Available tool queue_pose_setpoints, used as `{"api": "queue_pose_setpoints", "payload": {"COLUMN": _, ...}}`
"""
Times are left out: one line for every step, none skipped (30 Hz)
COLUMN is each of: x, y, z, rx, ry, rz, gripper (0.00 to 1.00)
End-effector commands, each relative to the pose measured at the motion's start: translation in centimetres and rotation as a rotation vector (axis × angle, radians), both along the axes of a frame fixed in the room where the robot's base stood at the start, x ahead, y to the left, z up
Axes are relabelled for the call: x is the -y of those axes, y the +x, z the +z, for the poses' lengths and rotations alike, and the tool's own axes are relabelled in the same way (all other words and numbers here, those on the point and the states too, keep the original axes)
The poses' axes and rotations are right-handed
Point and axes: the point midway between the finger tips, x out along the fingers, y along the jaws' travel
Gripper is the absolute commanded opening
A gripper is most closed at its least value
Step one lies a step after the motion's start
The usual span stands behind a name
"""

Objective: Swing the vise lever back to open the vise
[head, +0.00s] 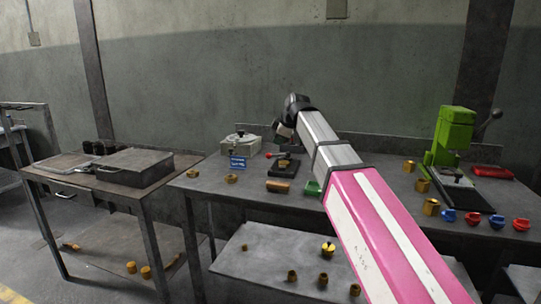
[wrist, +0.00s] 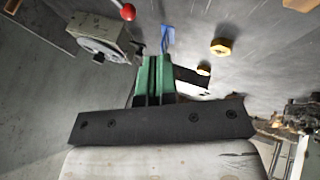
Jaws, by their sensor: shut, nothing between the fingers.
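In the head view a small dark vise (head: 284,168) stands on the workbench. A red ball (head: 268,155), apparently its lever's knob, shows at its left. My gripper (head: 284,132) hangs above and behind the vise, its fingers small and partly unclear. In the wrist view its green fingers (wrist: 153,80) are together with nothing held. A red ball knob (wrist: 127,12) on a short lever lies at the top left, apart from the fingers. Most of the vise is hidden or unclear in the wrist view, and I cannot tell how wide its jaws stand.
A pale grey box with a dark knob (head: 240,143) and a blue sign (head: 237,162) stand left of the vise. A green press (head: 455,135) stands at right. Brass nuts (head: 231,178) lie at left.

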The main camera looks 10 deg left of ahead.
Motion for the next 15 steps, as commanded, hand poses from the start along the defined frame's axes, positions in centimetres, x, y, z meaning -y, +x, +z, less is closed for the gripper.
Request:
{"api": "queue_pose_setpoints", "payload": {"x": 0.0, "y": 0.0, "z": 0.0, "rx": 0.0, "ry": 0.0, "rz": -0.001, "gripper": 0.0}}
{"api": "queue_pose_setpoints", "payload": {"x": 0.0, "y": 0.0, "z": 0.0, "rx": -0.001, "ry": 0.0, "rz": 0.0, "gripper": 0.0}}
{"api": "queue_pose_setpoints", "payload": {"x": 0.0, "y": 0.0, "z": -0.1, "rx": -0.001, "ry": 0.0, "rz": 0.0, "gripper": 0.0}}
{"api": "queue_pose_setpoints", "payload": {"x": 0.0, "y": 0.0, "z": -0.1, "rx": -0.001, "ry": 0.0, "rz": 0.0, "gripper": 0.0}}
{"api": "queue_pose_setpoints", "payload": {"x": -0.1, "y": 0.1, "z": -0.2, "rx": -0.001, "ry": 0.0, "rz": 0.0, "gripper": 0.0}}
{"api": "queue_pose_setpoints", "payload": {"x": -0.2, "y": 0.2, "z": -0.4, "rx": -0.002, "ry": 0.0, "rz": 0.0, "gripper": 0.0}}
{"api": "queue_pose_setpoints", "payload": {"x": -0.3, "y": 0.3, "z": -0.6, "rx": -0.002, "ry": 0.0, "rz": 0.0, "gripper": 0.0}}
{"api": "queue_pose_setpoints", "payload": {"x": -0.4, "y": 0.4, "z": -0.8, "rx": -0.002, "ry": 0.0, "rz": 0.0, "gripper": 0.0}}
{"api": "queue_pose_setpoints", "payload": {"x": -0.6, "y": 0.5, "z": -1.2, "rx": -0.002, "ry": 0.0, "rz": 0.0, "gripper": 0.0}}
{"api": "queue_pose_setpoints", "payload": {"x": -0.8, "y": 0.7, "z": -1.5, "rx": -0.003, "ry": 0.0, "rz": -0.001, "gripper": 0.0}}
{"api": "queue_pose_setpoints", "payload": {"x": -1.0, "y": 0.8, "z": -1.9, "rx": -0.003, "ry": 0.0, "rz": -0.001, "gripper": 0.0}}
{"api": "queue_pose_setpoints", "payload": {"x": -1.3, "y": 1.1, "z": -2.5, "rx": -0.004, "ry": -0.001, "rz": -0.001, "gripper": 0.0}}
{"api": "queue_pose_setpoints", "payload": {"x": -1.5, "y": 1.2, "z": -2.9, "rx": -0.004, "ry": -0.001, "rz": -0.001, "gripper": 0.0}}
{"api": "queue_pose_setpoints", "payload": {"x": -1.7, "y": 1.4, "z": -3.3, "rx": -0.004, "ry": -0.001, "rz": -0.001, "gripper": 0.0}}
{"api": "queue_pose_setpoints", "payload": {"x": -2.0, "y": 1.7, "z": -3.9, "rx": -0.004, "ry": 0.0, "rz": 0.0, "gripper": 0.0}}
